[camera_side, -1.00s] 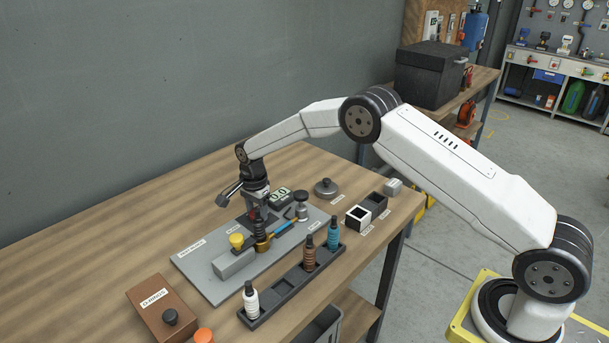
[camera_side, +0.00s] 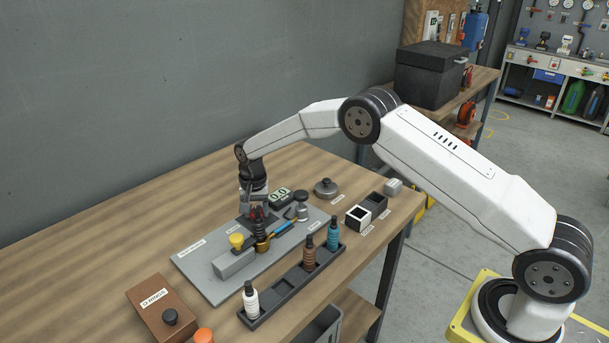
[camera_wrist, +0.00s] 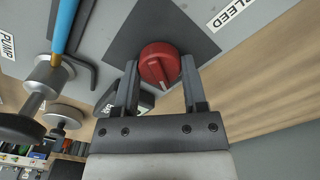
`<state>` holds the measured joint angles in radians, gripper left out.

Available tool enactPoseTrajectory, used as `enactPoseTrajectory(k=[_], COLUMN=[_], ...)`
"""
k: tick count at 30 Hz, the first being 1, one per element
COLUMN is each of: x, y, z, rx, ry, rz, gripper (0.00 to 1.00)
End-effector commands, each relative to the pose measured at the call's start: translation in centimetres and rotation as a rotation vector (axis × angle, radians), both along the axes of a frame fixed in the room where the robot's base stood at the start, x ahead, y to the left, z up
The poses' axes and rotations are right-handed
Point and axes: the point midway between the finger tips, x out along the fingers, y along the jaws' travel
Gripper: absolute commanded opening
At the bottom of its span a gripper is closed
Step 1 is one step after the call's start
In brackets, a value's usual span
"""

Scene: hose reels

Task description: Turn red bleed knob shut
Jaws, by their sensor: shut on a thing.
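The red bleed knob (camera_wrist: 159,64) sits on a dark square plate (camera_wrist: 122,40) beside the BLEED label (camera_wrist: 230,12) in the wrist view. A pale line on its face points down towards my gripper's palm. My gripper (camera_wrist: 158,72) has one finger on each side of the knob and is shut on it. In the side view my gripper (camera_side: 258,211) points down at the grey panel (camera_side: 205,287), and the knob is mostly hidden by the fingers.
A rack with several bottles (camera_side: 290,287) lies in front. Bare table is free at the left.

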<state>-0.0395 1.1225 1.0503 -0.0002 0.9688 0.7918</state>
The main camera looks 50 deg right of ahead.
Motion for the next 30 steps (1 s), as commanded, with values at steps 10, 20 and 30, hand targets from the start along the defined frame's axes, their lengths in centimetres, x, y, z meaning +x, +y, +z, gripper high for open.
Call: enactPoseTrajectory(k=[10, 20, 30], x=[0.0, -0.01, 0.01], y=[0.01, 0.01, 0.01], z=[-0.04, -0.04, 0.05], rx=[-0.001, 0.0, 0.0], ry=[0.001, 0.0, 0.0], rz=[0.046, 0.043, 0.043], gripper=[0.0, 0.9, 0.9])
